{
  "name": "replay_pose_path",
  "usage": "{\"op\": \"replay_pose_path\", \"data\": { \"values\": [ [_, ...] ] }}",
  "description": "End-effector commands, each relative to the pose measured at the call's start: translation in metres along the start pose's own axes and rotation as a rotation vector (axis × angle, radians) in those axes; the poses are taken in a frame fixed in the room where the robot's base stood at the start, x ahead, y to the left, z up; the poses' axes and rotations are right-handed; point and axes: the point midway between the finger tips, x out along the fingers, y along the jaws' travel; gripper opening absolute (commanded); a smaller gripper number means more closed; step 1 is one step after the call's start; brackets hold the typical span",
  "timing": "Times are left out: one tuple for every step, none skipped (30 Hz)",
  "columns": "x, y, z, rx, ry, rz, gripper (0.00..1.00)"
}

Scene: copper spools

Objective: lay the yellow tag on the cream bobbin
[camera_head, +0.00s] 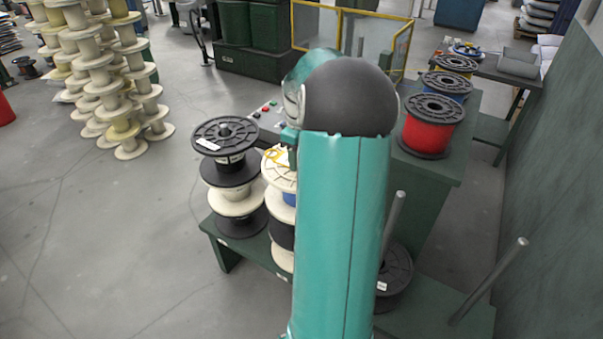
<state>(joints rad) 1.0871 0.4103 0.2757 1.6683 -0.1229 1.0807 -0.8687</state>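The cream bobbin (287,184) tops a stack on the low green bench, left of my teal arm, which hides its right side. A small yellow thing, seemingly the yellow tag (274,156), shows at the bobbin's upper face. I cannot tell whether it rests on the bobbin or is held just above it. A small teal part, seemingly of my gripper (291,148), shows beside the yellow thing at the arm's left edge. The rest of my gripper is hidden behind my arm, so its fingers and any grip cannot be made out.
A taller stack with a black spool (225,135) on top stands close on the left. Red (430,140) and blue (447,92) wire spools stand on the green table at right. Metal posts (488,282) rise at lower right. Open floor lies left.

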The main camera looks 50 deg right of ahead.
Motion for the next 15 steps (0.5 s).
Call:
{"op": "replay_pose_path", "data": {
  "values": [
    [0.006,-0.003,0.005,0.001,-0.001,-0.001,0.27],
    [0.009,-0.004,0.007,0.002,-0.001,0.0,0.27],
    [0.012,-0.006,0.009,0.002,-0.001,0.0,0.27],
    [0.014,-0.006,0.009,0.002,0.0,0.0,0.27],
    [0.015,-0.007,0.01,0.002,0.0,0.001,0.27],
    [0.017,-0.008,0.011,0.002,0.001,0.001,0.27],
    [0.019,-0.009,0.012,0.002,0.0,0.001,0.27],
    [0.022,-0.01,0.014,0.002,-0.001,0.0,0.27],
    [0.027,-0.011,0.015,0.001,-0.001,-0.001,0.27],
    [0.032,-0.011,0.014,0.001,0.0,-0.002,0.27],
    [0.037,-0.011,0.014,0.001,-0.001,-0.003,0.27],
    [0.043,-0.011,0.014,0.001,0.0,-0.002,0.27],
    [0.047,-0.011,0.014,0.0,0.0,-0.001,0.27],
    [0.05,-0.011,0.014,0.0,0.0,-0.001,0.27],
    [0.052,-0.011,0.014,0.0,0.0,-0.001,0.27]
  ]
}}
